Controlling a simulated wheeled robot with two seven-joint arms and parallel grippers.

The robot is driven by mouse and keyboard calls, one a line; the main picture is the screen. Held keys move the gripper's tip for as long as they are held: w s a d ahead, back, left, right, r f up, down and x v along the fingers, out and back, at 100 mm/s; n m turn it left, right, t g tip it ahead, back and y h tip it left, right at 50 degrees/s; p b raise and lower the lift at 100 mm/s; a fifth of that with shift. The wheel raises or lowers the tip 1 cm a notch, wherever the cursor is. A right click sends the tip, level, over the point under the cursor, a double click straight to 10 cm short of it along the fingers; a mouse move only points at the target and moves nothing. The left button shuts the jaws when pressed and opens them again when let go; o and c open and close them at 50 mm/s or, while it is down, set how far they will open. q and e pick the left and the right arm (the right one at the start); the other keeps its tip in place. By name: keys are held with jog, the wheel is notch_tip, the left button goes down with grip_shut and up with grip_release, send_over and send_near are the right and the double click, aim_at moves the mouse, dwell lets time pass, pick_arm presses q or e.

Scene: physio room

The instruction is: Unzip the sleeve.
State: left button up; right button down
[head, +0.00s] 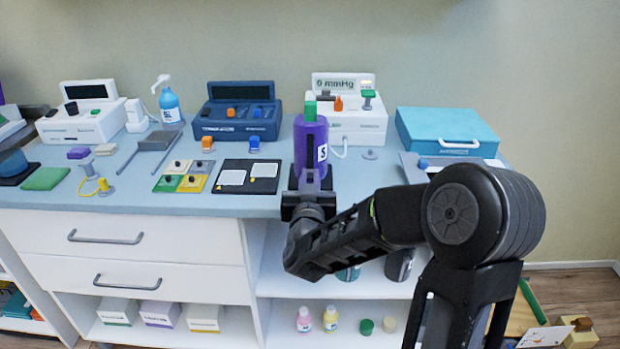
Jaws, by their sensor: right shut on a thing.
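The purple sleeve (299,148) stands upright on the grey-blue counter top, in front of the white mmHg device. It has a white label on its right side and a green part on top. My right gripper (308,178) is at the front of the sleeve, with my arm coming in from the lower right. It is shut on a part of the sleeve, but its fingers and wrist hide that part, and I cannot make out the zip. My left gripper is out of view.
The white mmHg device (362,124) stands behind the sleeve, with a tube beside it. A dark blue device (237,121) and a black board (247,177) are to the left. A teal case (447,130) is to the right. White drawers (130,265) lie below the counter (225,203).

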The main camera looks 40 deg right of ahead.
notch_tip(320, 180, up, 9)
jog(key=p, duration=0.5)
jog(key=c, duration=1.4)
grip_release()
send_near(310, 136)
jog(key=shift+s+a, duration=0.4)
jog(key=shift+s, duration=0.15)
